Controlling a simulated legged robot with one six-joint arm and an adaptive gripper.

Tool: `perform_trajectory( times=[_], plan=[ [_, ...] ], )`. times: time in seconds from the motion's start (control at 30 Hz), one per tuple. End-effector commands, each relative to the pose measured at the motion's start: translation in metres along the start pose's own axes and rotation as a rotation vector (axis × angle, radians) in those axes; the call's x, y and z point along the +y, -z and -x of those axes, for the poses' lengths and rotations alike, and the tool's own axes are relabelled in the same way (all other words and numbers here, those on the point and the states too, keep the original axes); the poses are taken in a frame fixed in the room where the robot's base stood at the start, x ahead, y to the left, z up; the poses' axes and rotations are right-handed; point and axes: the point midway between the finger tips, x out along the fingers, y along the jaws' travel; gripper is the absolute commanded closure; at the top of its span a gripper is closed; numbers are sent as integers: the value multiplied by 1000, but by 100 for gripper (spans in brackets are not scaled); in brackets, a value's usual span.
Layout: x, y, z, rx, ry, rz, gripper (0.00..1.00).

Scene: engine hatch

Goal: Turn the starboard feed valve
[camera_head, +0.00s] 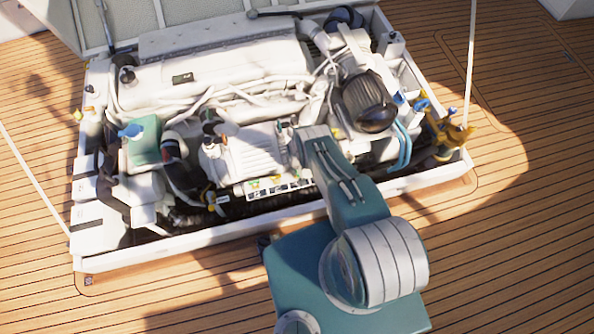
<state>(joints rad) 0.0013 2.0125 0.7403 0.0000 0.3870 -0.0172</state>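Brass-yellow valve fittings (452,132) stand at the right end of the engine bay, by its right front corner. A blue handle (422,105) sits just left of them. Another small yellow fitting with a dark body (214,200) is low at the front of the bay, left of centre. Which of these is the starboard feed valve, I cannot tell. My teal and white arm reaches from the bottom up over the front rim to the middle of the engine. My gripper is not clearly distinguishable among the pale and dark engine parts there, and its fingers cannot be made out. No contact with a valve is visible.
The white hatch frame (185,252) has a raised rim around the engine. A raised lid (130,22) stands at the back left. A green box with a blue top (142,140) is at the left. The wooden deck (525,210) is clear at the right.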

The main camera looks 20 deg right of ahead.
Motion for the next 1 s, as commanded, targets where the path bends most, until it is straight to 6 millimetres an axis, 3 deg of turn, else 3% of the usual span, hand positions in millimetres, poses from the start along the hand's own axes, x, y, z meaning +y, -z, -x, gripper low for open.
perform_trajectory(
  times=[0.03, 0.07, 0.53, 1.0],
  plan=[
    [0, 0, 0, 1, 0, 0, 51],
    [0, 0, 0, 0, 0, 0, 43],
    [0, 1, 5, 1, 0, -1, 43],
    [0, 1, 59, -1, 0, 0, 43]
  ],
)
